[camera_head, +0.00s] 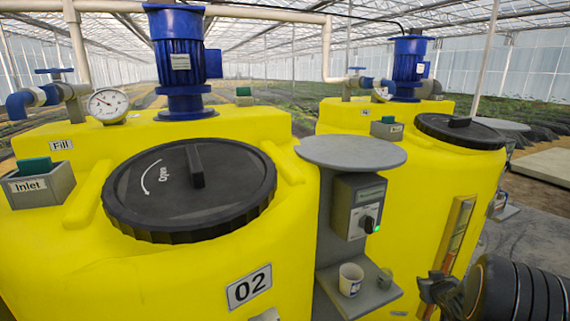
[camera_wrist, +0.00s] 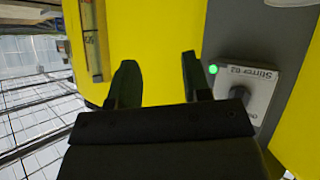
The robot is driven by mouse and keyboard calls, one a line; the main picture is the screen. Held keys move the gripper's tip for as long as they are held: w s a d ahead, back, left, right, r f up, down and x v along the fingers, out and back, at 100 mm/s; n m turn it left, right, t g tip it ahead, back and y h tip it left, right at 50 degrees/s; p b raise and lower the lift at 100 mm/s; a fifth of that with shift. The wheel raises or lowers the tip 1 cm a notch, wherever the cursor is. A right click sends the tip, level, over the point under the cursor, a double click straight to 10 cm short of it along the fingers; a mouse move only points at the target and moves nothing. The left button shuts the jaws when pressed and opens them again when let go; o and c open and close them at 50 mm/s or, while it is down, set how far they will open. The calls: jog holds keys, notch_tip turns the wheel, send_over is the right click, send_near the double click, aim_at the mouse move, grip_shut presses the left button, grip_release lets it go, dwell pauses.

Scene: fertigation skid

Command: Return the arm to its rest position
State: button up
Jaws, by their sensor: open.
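My gripper (camera_head: 432,285) is at the lower right of the head view, in front of the second yellow tank (camera_head: 430,195) and right of the small shelf. Its two fingers stand apart in the wrist view (camera_wrist: 160,70), with nothing between them. The grey stirrer switch box (camera_head: 357,207) is up and left of my gripper in the head view. Its label reads "Stirrer 02" in the wrist view (camera_wrist: 258,90), upside down. Its black knob (camera_head: 368,223) is apart from my fingers, and a green light glows beside it.
The front yellow tank (camera_head: 140,285), marked 02, has a black lid (camera_head: 190,190) that looks closed. A white cup (camera_head: 351,279) stands on the small grey shelf (camera_head: 345,303). A round grey plate (camera_head: 350,152) sits above the switch box. Open floor lies at the far right.

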jog(key=s+a+r+g+y+p, duration=0.1)
jog(key=s+a+r+g, duration=0.2)
jog(key=s+a+r, duration=0.3)
jog(key=s+a+r+g+y+p, duration=0.1)
jog(key=s+a+r+g, duration=0.3)
jog(key=s+a, duration=1.1)
jog(key=a+r+y, duration=0.1)
jog(key=a+r, duration=0.1)
jog(key=a, duration=0.4)
jog(key=shift+s+a+r+g, duration=0.15)
jog(key=shift+s+a+g, duration=0.15)
jog(key=shift+s, duration=0.1)
